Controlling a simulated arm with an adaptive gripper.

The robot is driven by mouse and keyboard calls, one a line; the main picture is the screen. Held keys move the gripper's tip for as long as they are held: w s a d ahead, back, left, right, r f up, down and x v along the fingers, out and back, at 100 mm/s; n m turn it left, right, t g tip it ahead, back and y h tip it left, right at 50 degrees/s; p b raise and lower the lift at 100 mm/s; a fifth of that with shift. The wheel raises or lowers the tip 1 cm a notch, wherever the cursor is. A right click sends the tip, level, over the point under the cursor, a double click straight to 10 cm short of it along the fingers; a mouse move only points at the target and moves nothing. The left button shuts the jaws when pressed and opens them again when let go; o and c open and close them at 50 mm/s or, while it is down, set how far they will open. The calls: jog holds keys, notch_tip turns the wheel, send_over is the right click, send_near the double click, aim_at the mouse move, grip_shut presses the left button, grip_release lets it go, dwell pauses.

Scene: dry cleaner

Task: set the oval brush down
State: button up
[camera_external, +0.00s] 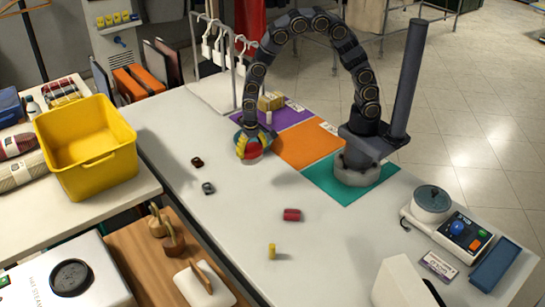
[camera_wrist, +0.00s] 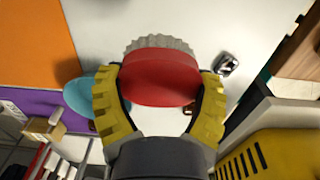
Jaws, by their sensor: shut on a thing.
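The oval brush is red with pale bristles. In the wrist view the brush (camera_wrist: 158,80) sits between the two yellow fingers of my gripper (camera_wrist: 158,100), which are shut on its sides. In the external view my gripper (camera_external: 248,148) holds the red brush (camera_external: 253,150) low over the white table, left of the orange mat. I cannot tell whether the brush touches the table. A teal round thing (camera_wrist: 80,97) lies behind the left finger in the wrist view, partly hidden.
Purple (camera_external: 288,114), orange (camera_external: 302,145) and green (camera_external: 345,190) mats lie in a row. A small box (camera_external: 270,101) stands on the purple mat. A red roll (camera_external: 291,214) and yellow piece (camera_external: 271,251) lie nearer. A yellow bin (camera_external: 88,150) is at left.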

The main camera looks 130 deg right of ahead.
jog(key=w+a+n, duration=0.4)
jog(key=a, duration=0.4)
jog(key=n, duration=1.4)
send_near(339, 258)
notch_tip(339, 258, down, 6)
jog(key=shift+f, duration=0.1)
jog(key=shift+f, duration=0.1)
jog(key=o, duration=1.1)
